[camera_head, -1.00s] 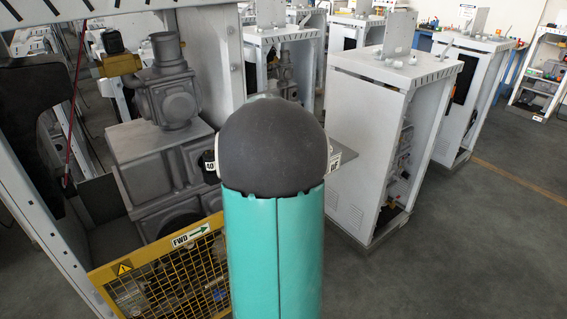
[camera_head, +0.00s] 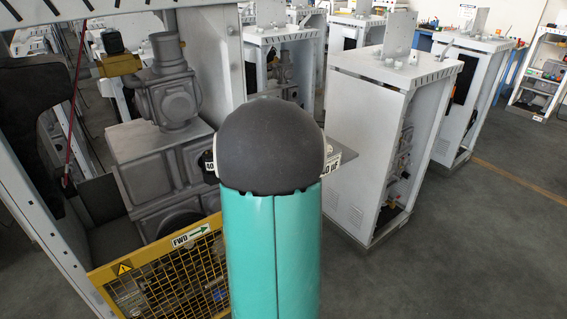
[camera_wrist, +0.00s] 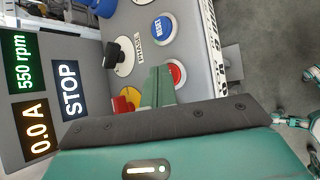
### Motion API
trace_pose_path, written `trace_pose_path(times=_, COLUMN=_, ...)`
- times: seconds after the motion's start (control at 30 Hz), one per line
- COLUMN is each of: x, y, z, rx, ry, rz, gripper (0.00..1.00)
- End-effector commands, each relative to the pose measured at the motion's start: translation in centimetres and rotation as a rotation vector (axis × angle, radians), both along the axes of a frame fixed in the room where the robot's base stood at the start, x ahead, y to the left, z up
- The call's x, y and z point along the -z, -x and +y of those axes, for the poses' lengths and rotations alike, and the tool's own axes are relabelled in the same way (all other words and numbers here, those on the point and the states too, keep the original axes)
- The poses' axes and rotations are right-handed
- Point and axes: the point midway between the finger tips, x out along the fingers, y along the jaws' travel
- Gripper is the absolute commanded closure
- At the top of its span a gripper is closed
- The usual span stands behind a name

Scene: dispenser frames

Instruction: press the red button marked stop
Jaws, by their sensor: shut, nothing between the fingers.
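In the wrist view a round red button (camera_wrist: 177,74) in a pale ring sits on a grey control panel (camera_wrist: 195,52). My gripper (camera_wrist: 158,72) is shut and empty, its green fingers just left of the red button and partly overlapping its edge. I cannot tell whether the fingertips touch the panel or button. Any marking beside the red button is hidden or unreadable. A dark display reading STOP (camera_wrist: 70,90) is at the left. In the head view my own arm hides the gripper and the button.
Beside the red button are a blue RESET button (camera_wrist: 162,29), a black knob (camera_wrist: 111,52) and a red-and-yellow control (camera_wrist: 126,101) partly behind the fingers. Displays read 550 rpm (camera_wrist: 24,62) and 0.0 A (camera_wrist: 37,127). A yellow mesh guard (camera_head: 165,272) and white cabinet (camera_head: 365,140) flank my arm.

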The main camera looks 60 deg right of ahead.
Motion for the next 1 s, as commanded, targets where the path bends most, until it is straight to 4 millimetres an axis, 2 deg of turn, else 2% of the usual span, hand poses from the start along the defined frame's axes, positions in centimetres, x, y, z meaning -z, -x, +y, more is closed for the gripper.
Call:
trace_pose_path(times=0.33, x=0.1, y=0.0, z=0.0, rx=-0.001, ry=-0.001, rz=0.001, gripper=1.00)
trace_pose_path(times=0.7, x=-1.6, y=-0.1, z=0.0, rx=-0.001, ry=0.001, rz=0.000, gripper=1.00)
trace_pose_path(times=1.0, x=-1.7, y=-0.1, z=0.0, rx=-0.002, ry=-0.001, rz=0.001, gripper=1.00)
